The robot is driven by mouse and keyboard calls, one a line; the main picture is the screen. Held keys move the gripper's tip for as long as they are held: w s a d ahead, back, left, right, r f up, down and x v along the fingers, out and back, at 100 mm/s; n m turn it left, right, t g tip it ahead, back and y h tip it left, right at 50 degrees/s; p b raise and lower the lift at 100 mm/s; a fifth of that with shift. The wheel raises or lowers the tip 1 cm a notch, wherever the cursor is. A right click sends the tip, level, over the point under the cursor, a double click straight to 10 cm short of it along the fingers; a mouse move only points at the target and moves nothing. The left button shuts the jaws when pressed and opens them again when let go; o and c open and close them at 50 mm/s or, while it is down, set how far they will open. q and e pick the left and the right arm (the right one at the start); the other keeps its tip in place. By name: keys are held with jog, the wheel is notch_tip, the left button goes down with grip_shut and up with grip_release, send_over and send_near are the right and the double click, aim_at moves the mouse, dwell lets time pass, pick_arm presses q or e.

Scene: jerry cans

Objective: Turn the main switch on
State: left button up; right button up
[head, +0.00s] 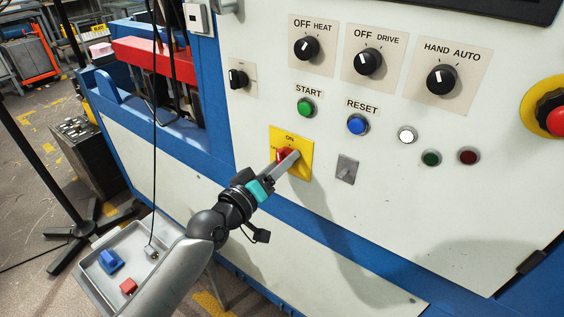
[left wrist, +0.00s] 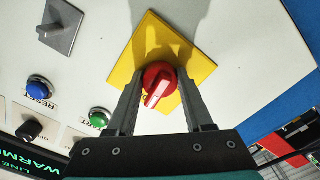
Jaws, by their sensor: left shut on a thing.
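The main switch is a red rotary knob (head: 283,155) on a yellow plate (head: 305,163) marked ON at the top, set in the white control panel. In the left wrist view the red knob (left wrist: 158,84) sits between my fingers, in front of the yellow plate (left wrist: 190,62). My left gripper (head: 290,158) is shut on the red knob, one finger on each side of it. In the left wrist view the knob's ridge is slanted. The gripper hides part of the knob and plate in the head view. My right gripper is not in view.
Above are a green START button (head: 306,107), a blue RESET button (head: 357,125) and black selector knobs (head: 306,47). A grey toggle plate (head: 347,169) is to the right. A red emergency button (head: 556,121) is at the far right. A tray (head: 92,283) stands at lower left.

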pick_arm(q)
grip_shut()
jog(key=shift+m, duration=0.9)
jog(key=o, duration=0.7)
grip_release()
jog(key=p+v, duration=0.1)
jog(key=v, duration=1.4)
jog(key=shift+a+p, duration=0.15)
jog(key=shift+p, duration=0.15)
